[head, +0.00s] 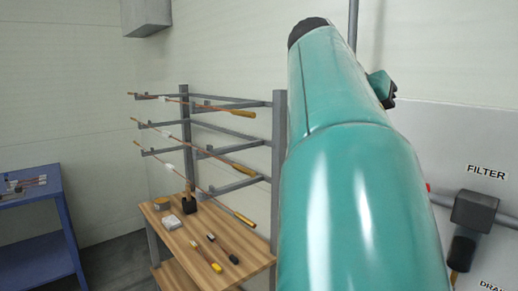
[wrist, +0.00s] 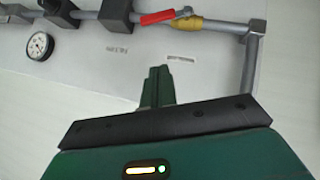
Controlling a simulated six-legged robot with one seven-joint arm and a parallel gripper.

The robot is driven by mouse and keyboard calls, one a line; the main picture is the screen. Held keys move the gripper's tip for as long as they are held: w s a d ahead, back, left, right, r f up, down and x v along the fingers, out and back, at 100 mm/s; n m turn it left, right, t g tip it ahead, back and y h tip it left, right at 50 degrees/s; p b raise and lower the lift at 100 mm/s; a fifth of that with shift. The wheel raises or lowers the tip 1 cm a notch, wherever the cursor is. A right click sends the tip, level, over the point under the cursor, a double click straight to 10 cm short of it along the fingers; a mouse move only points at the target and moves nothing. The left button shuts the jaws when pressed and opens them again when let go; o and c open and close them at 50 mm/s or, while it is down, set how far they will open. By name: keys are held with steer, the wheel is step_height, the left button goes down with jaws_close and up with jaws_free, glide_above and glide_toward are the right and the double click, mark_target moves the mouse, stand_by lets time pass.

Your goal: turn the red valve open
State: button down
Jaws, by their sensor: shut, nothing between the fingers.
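The red valve's handle (wrist: 157,17) is a red lever at the top of the wrist view. It lies along a grey pipe, next to a yellow fitting (wrist: 188,24). My gripper (wrist: 157,72) shows in the wrist view with its dark green fingers together and nothing between them. The fingertips appear below the red handle in the picture and apart from it, in front of the pale panel. In the head view my teal arm covers most of the panel; only a small bit of red shows at the arm's right edge, and I cannot tell whether it is the valve.
A round gauge (wrist: 40,45) and grey pipework lie near the handle. In the head view a grey filter (head: 475,210) hangs under a "FILTER" label at right. A wooden bench (head: 165,226) with small tools, a rod rack (head: 186,130) and a blue table (head: 68,215) stand left.

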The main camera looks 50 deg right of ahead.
steer(key=a+f+x, duration=0.2)
steer(key=x, duration=1)
steer(key=shift+s, duration=0.3)
steer(key=shift+f, duration=0.15)
steer(key=s+f+m+t, duration=0.1)
steer(key=s+f+t, duration=0.1)
steer(key=t, duration=0.1)
steer(key=shift+m+t, duration=0.3)
steer(key=shift+m, duration=0.1)
